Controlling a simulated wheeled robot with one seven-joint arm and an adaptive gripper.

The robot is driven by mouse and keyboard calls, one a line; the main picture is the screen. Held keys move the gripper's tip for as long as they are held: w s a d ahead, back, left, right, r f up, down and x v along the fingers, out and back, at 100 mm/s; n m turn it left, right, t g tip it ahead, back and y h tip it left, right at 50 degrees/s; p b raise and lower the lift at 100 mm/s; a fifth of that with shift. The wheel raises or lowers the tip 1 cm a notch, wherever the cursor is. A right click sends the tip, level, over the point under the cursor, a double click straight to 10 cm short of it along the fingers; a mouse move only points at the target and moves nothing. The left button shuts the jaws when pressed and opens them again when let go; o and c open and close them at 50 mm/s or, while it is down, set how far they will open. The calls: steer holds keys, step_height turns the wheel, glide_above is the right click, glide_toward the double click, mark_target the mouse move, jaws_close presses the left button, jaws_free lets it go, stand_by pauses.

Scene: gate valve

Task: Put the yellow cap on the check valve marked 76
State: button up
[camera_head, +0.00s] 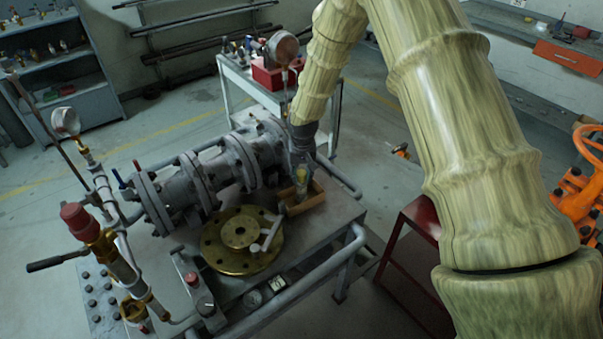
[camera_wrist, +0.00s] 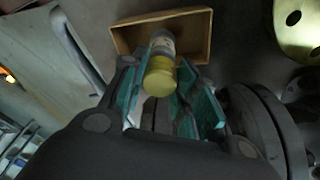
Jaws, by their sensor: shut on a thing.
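My gripper (camera_wrist: 165,92) is shut on the yellow cap (camera_wrist: 159,76), which sits between its teal finger pads in the wrist view. A grey cylinder with a pale label (camera_wrist: 163,43), which looks like the check valve, lines up with the cap's far side. No gap shows between them, but I cannot tell whether the cap is seated. The label's number is too small to read. In the head view my gripper (camera_head: 301,160) points down over the wooden box (camera_head: 305,198), with a small yellowish piece (camera_head: 300,179) below it. The fingers hide part of the join.
A brass flange with a handle (camera_head: 240,240) lies on the bench left of the box. A large grey flanged valve body (camera_head: 195,180) stands behind it. A pipe rail (camera_head: 310,280) runs along the bench edge. A cart with a red box (camera_head: 273,73) stands behind.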

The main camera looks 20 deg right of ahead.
steer(key=shift+f, duration=0.35)
stand_by(0.4)
steer(key=o, duration=1.2)
steer(key=shift+o, duration=0.2)
steer(key=shift+r, duration=0.1)
steer(key=shift+r+p, duration=2.05)
steer(key=shift+r, duration=1.9)
steer(key=shift+f, duration=0.1)
